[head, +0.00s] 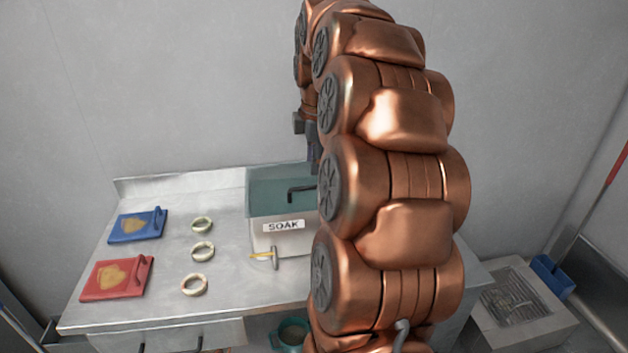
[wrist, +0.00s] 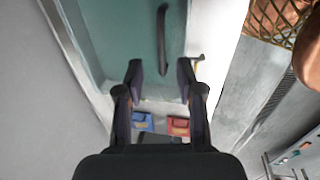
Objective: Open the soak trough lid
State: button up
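The soak trough (head: 280,240) is a pale box with a SOAK label, standing on the steel counter. Its teal lid (head: 265,185) lies over the top and looks shut; its right part is hidden behind my arm. A dark bar handle (head: 300,190) sits on the lid. In the wrist view the lid (wrist: 112,35) fills the upper middle, with the handle (wrist: 163,40) just beyond my fingertips. My gripper (wrist: 160,70) is open, with nothing between its fingers, and seems above the lid. In the head view my gripper is mostly hidden by my arm.
On the counter (head: 225,290) lie a blue board (head: 138,226), a red board (head: 117,279) and three pale rings (head: 203,251). The wall (head: 180,90) is close behind. A grated steel unit (head: 520,305) is at right.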

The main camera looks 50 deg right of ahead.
aim_at(314, 188)
jog(key=shift+w+d+f+p, duration=0.15)
jog(key=shift+f+p, duration=0.1)
jog(key=shift+f, duration=0.8)
jog(key=shift+w+d+f+p, duration=0.1)
jog(key=shift+w+f+p, duration=0.1)
jog(key=shift+f, duration=0.85)
jog(key=shift+w+d+f+p, duration=0.15)
jog(key=shift+f+p, duration=0.1)
jog(key=shift+f, duration=0.8)
jog(key=shift+a, duration=0.1)
grip_shut()
